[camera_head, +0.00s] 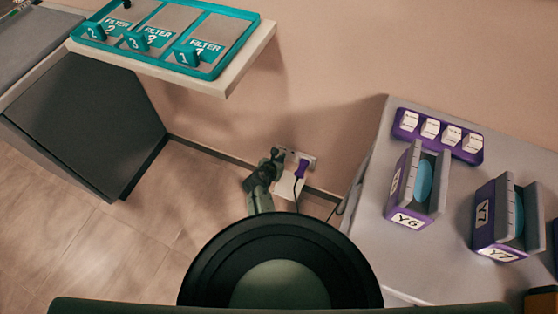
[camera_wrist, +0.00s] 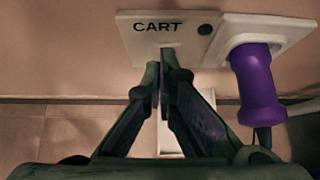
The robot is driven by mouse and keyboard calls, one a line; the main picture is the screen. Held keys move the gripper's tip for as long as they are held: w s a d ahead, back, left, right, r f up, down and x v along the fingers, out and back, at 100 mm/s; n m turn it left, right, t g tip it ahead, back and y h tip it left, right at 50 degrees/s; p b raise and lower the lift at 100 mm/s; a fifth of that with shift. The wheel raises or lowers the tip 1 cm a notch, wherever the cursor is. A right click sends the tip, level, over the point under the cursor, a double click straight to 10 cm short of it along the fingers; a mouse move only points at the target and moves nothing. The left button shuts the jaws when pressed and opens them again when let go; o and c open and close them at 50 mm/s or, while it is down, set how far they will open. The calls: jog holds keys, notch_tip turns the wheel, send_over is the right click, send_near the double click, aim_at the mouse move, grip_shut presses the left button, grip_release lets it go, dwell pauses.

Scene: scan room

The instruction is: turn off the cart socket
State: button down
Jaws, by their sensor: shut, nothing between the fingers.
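The cart socket (camera_wrist: 188,47) is a white wall plate low on the wall, marked CART, with a dark round spot (camera_wrist: 205,29) beside the lettering. It also shows in the head view (camera_head: 309,158). A purple plug (camera_wrist: 258,85) sits in its right part, and the plug also shows in the head view (camera_head: 301,168). My gripper (camera_wrist: 159,72) is shut and empty, its fingertips at the plate's lower edge just below the lettering. I cannot tell whether they touch the plate. A switch is not clearly visible; the fingertips cover part of that area. The gripper also shows in the head view (camera_head: 279,155).
A grey table (camera_head: 375,210) at the right holds purple holders (camera_head: 408,217) marked Y6 and Y7. A shelf with a teal filter tray (camera_head: 228,70) juts out upper left. A dark cabinet (camera_head: 85,120) stands left. A cable hangs below the plug. The floor (camera_head: 150,240) between is clear.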

jog(key=shift+r+p, duration=0.75)
jog(key=shift+p, duration=0.2)
